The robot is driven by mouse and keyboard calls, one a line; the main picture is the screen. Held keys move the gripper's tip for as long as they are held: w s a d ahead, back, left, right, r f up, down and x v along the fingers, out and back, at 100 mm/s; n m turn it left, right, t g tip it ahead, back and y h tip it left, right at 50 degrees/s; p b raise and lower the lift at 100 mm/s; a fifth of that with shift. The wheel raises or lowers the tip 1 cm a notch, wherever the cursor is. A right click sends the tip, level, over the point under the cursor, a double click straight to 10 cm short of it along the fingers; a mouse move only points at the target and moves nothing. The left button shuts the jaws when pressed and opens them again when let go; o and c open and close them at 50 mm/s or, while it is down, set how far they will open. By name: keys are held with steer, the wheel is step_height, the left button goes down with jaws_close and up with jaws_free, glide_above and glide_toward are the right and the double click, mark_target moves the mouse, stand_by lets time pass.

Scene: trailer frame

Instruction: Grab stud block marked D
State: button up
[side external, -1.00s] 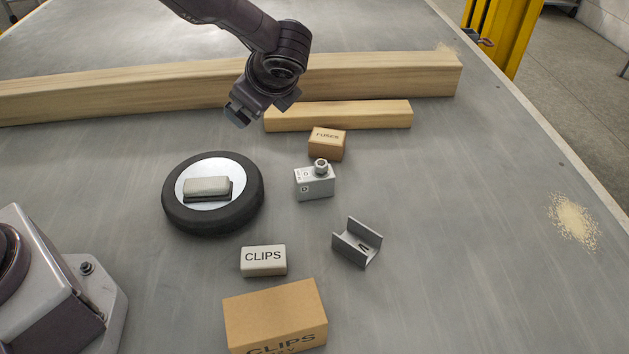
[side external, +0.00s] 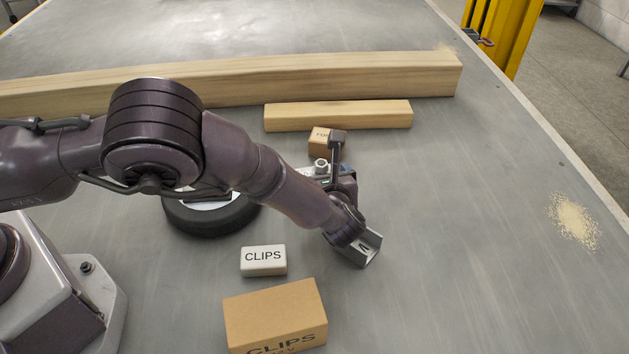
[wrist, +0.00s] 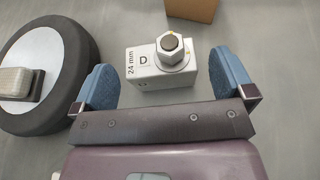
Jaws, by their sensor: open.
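The stud block marked D (wrist: 150,72) is a light grey block with a hex stud on top and the marking "24 mm D". In the wrist view it lies between the two blue fingertips of my gripper (wrist: 165,85), with a gap at each side. My gripper is open and holds nothing. In the side view the arm covers most of the block, and only the stud (side external: 321,166) and a bit of its top show. The gripper's fingers are largely hidden there behind my wrist.
A black wheel (wrist: 76,92) with a pale block (wrist: 17,84) on it stands left of the block. A FUSES box (side external: 319,138) is behind it. A grey channel piece (side external: 362,256), a CLIPS block (side external: 263,260) and a cardboard box (side external: 275,315) are nearer. Wooden beams (side external: 400,75) lie behind.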

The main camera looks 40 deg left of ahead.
step_height(320, 180, down, 2)
steer(key=shift+a, duration=0.1)
steer(key=shift+r+x, duration=0.2)
steer(key=shift+x, duration=1.15)
steer(key=shift+w+r, duration=0.1)
steer(key=shift+w, duration=0.05)
steer(key=c, duration=1.1)
